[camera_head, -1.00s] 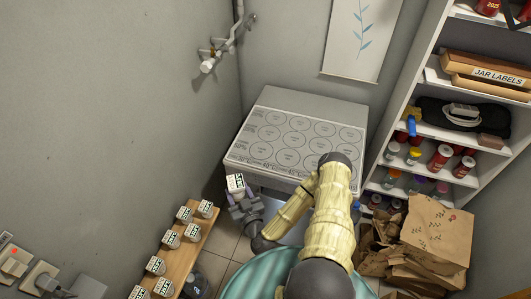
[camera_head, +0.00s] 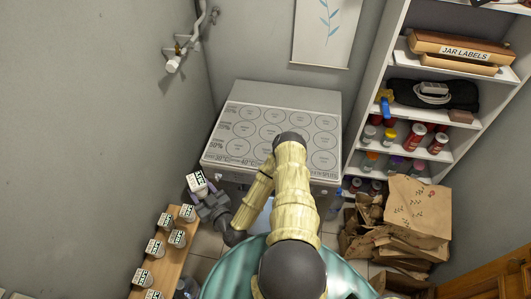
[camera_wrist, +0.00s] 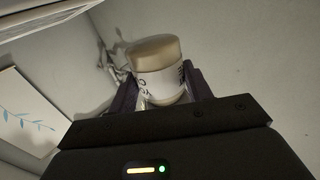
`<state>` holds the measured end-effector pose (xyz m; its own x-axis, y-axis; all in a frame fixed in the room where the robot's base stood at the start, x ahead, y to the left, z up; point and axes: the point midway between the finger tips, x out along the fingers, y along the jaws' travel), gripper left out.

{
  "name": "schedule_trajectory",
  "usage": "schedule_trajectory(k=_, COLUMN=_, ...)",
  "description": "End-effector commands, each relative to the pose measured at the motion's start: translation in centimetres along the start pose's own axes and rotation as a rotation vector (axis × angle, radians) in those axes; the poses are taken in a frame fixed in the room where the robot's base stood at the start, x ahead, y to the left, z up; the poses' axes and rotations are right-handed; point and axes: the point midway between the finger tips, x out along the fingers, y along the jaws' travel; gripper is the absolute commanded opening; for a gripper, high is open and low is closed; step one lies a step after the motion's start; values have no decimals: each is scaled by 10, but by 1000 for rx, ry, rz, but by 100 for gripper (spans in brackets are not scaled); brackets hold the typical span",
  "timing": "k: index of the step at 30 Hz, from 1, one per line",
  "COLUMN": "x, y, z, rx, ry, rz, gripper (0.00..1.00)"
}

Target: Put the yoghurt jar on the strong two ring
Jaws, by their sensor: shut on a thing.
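My gripper (camera_head: 205,196) is shut on a white labelled jar (camera_head: 197,183) and holds it in the air, left of the white-topped unit's front left corner. In the wrist view the jar (camera_wrist: 158,70) sits between the dark fingers, with a tan end and a white side with dark print. The unit's top (camera_head: 272,127) carries rows of printed rings (camera_head: 238,147) with small text; percentages run along its left side. Which ring is the strong two cannot be read. No jar stands on the visible rings.
A wooden shelf (camera_head: 172,256) at lower left holds several similar jars (camera_head: 178,238). An open shelf unit (camera_head: 378,75) with jars and boxes stands at right. Crumpled paper bags (camera_head: 415,210) lie below it.

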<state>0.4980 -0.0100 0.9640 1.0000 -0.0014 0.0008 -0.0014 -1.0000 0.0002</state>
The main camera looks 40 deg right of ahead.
Motion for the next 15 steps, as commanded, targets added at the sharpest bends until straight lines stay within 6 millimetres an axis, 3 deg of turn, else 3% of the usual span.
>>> schedule_trajectory(k=7, x=31, y=59, z=38, rx=-9, ry=7, rz=41, gripper=13)
schedule_trajectory(k=15, x=60, y=143, z=50, rx=-9, ry=8, rz=167, gripper=13)
